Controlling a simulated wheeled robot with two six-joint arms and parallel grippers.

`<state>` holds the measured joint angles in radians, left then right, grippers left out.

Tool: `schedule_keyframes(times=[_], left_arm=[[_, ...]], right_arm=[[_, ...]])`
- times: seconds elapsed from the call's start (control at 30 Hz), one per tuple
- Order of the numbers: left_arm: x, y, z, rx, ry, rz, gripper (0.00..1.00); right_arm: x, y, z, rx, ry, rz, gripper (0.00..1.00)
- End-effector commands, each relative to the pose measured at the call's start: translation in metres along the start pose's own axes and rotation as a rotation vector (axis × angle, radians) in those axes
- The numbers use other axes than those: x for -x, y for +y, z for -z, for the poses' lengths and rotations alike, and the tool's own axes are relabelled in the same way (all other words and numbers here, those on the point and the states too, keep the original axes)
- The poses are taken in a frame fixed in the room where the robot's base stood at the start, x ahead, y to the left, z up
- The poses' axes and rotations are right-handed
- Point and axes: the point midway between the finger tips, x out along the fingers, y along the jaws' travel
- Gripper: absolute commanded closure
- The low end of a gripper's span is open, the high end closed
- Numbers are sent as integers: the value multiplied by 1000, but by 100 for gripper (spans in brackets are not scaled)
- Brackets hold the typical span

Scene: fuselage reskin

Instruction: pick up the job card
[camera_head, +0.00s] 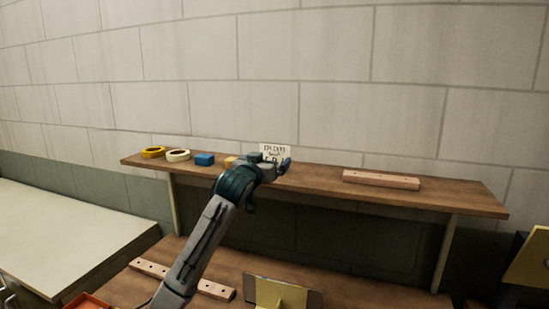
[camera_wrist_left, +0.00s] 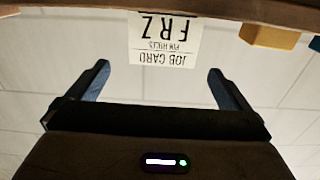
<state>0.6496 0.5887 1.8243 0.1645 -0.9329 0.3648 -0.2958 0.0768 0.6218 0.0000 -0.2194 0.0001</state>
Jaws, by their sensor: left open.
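The job card (camera_head: 275,151) is a small white card with black print, standing at the back of the wooden shelf, beyond my left gripper. My left gripper (camera_head: 272,163) is open and empty at the shelf, just in front of the card, and hides its lower part in the head view. In the left wrist view the card (camera_wrist_left: 165,40) appears upside down, ahead of and between the open fingers (camera_wrist_left: 158,72), with no visible contact. My right gripper is not in view.
On the shelf (camera_head: 320,180) stand a yellow tape roll (camera_head: 153,152), a cream roll (camera_head: 178,155), a blue block (camera_head: 204,159), a yellow block (camera_head: 231,161) beside my gripper, and a drilled wooden bar (camera_head: 381,180). The wall is close behind. A pale table (camera_head: 60,235) lies left.

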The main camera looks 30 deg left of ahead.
Motion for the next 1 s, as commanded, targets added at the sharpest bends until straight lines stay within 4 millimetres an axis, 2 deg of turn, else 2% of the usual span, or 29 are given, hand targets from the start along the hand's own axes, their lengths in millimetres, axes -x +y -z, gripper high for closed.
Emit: schedule_keyframes(times=[0.07,0.17,0.27,0.4,0.5,0.63,0.87,0.9,1.0], left_arm=[[-8,0,0,2,-3,0,0],[-13,0,0,0,-2,0,0],[-22,1,1,1,-4,0,0],[-39,2,1,2,-5,0,0],[-52,2,0,1,-3,1,0],[-62,2,-3,0,-2,0,0],[-63,2,-5,-1,-1,0,0],[-63,2,-5,-1,-1,0,2],[-63,2,-5,-1,-1,0,22]], right_arm=[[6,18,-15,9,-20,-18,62],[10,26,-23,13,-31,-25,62],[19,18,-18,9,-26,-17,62],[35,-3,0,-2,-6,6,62],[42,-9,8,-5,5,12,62],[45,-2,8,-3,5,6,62],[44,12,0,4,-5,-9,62],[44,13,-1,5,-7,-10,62],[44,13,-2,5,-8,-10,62]])
